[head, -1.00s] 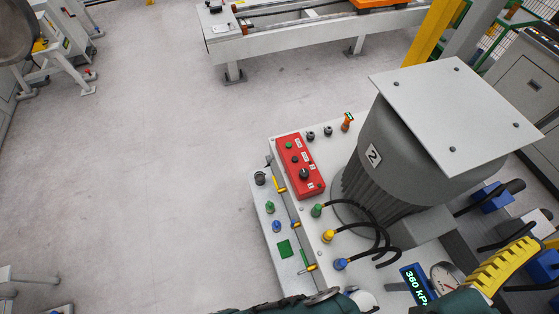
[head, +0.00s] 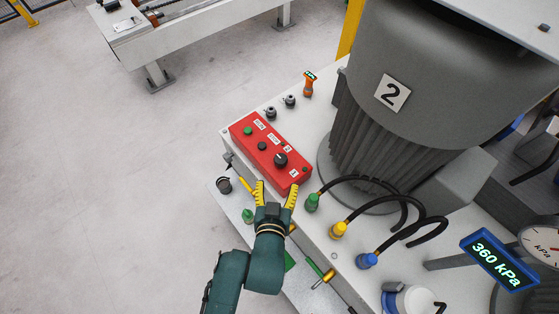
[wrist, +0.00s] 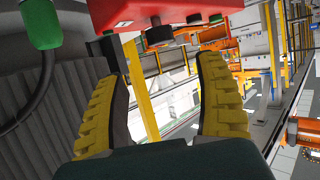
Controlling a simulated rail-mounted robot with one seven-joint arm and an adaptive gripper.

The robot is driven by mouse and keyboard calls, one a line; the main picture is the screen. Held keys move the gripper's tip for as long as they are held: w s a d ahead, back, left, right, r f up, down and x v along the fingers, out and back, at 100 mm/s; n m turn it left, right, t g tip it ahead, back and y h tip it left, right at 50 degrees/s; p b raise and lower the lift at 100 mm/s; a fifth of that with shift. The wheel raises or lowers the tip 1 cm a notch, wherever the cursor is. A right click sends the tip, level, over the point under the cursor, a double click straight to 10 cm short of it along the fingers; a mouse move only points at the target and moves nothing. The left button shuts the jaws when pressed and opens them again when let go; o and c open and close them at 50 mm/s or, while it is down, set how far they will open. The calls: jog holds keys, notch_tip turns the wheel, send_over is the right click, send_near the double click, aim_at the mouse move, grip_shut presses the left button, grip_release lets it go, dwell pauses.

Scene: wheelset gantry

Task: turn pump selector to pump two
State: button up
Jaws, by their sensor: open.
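The pump selector is a black knob (head: 280,160) on a red control box (head: 240,126), between a label reading 2 and a label reading 1. Which label it points to is too small to tell. My gripper (head: 276,188) is open and empty, its yellow fingers just off the box's near edge, on the knob's lower side in the head view. In the wrist view the red box (wrist: 185,8) hangs at the top, and the dark knob (wrist: 158,35) shows beyond and between the tips of my open gripper (wrist: 160,54). The fingers do not appear to touch it.
A green button (head: 248,131) and a black button (head: 262,146) share the box. A green hose connector (head: 312,203) stands close right of my fingers, with yellow (head: 338,230) and blue (head: 367,261) ones further on. A large motor marked 2 (head: 400,60) rises behind.

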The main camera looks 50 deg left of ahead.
aim_at(280, 163)
jog(key=b+x, duration=0.2)
jog(key=x, duration=1)
jog(key=shift+w+a+f, duration=0.1)
jog(key=shift+w+a, duration=0.1)
jog(key=shift+a, duration=0.15)
jog(key=shift+c, duration=0.2)
jog(key=c, duration=1.1)
